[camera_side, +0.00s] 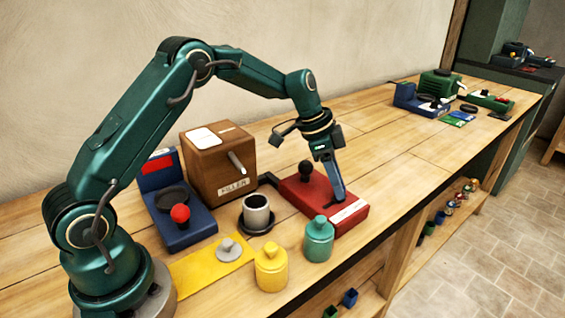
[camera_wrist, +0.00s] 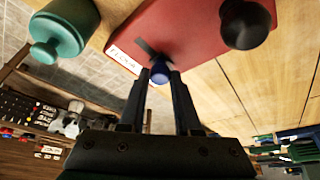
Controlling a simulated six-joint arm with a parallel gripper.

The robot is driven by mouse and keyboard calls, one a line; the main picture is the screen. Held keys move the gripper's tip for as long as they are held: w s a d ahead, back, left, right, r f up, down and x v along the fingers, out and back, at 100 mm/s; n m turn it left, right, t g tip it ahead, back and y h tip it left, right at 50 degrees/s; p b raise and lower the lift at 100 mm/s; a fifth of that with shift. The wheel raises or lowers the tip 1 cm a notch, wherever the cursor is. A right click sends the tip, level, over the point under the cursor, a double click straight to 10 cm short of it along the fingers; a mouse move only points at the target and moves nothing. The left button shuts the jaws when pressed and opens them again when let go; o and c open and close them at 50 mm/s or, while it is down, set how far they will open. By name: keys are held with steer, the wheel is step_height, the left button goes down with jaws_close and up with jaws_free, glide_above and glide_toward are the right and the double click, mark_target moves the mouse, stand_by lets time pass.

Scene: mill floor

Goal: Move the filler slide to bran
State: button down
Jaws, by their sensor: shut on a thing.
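The filler is a low red box (camera_side: 318,199) on the bench, with a black ball knob (camera_side: 306,171) on top and a white label strip (camera_side: 348,213) along its front edge. A dark slot shows in the top near the label. My gripper (camera_side: 338,196) points down at that slot. In the wrist view its fingers are shut on a small blue slide knob (camera_wrist: 160,71), close to the label. The fingers hide the knob in the side view, and I cannot tell which mark it stands at.
A teal canister (camera_side: 318,240) and a yellow canister (camera_side: 271,268) stand in front of the red box. A dark cup (camera_side: 257,212) on a saucer, a wooden mill (camera_side: 218,162) and a blue scale (camera_side: 184,228) stand to the left.

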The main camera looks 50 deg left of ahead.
steer(key=shift+w+r, duration=0.1)
steer(key=shift+w, duration=1.2)
steer(key=c, duration=0.6)
jaws_free()
steer(key=shift+v, duration=2.55)
